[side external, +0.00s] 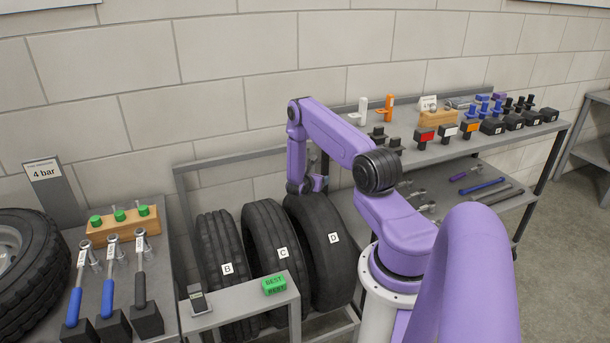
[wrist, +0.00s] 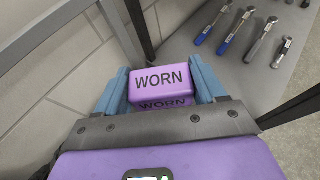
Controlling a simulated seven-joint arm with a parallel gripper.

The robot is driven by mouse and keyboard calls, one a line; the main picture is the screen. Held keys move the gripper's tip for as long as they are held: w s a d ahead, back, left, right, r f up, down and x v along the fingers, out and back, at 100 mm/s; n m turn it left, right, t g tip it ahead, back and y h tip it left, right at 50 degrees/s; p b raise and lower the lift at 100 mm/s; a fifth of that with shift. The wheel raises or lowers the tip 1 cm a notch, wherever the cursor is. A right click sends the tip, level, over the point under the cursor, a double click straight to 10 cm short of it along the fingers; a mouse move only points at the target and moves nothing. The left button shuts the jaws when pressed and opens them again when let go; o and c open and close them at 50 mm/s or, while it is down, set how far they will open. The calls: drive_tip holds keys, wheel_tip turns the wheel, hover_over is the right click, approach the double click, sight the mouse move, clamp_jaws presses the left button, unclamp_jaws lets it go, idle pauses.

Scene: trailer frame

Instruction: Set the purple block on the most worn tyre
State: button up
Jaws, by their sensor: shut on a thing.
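The purple block (wrist: 162,82), lettered WORN, is between the blue fingers of my gripper (wrist: 163,90) in the wrist view. My gripper is shut on it. In the side view my gripper (side external: 308,186) is low over the top of tyre D (side external: 326,262), at the right end of the tyre rack. I cannot make out the block there, nor tell whether it touches the tyre. Tyre C (side external: 262,225) and tyre B (side external: 212,240) stand upright to its left. B and C show tread grooves; D's visible tread looks smoother. The tyres are out of the wrist view.
A green block (side external: 274,285) lettered BEST lies on the rack's front ledge (side external: 240,303). The rack's rear rail (side external: 230,158) runs behind the tyres. A loaded two-level shelf (side external: 450,152) stands right; a bench with gauges and a large tyre (side external: 30,262) is left.

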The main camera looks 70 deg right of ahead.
sight(315, 201)
drive_tip(key=shift+f, duration=3.3)
drive_tip(key=shift+f, duration=0.6)
drive_tip(key=o, duration=1.2)
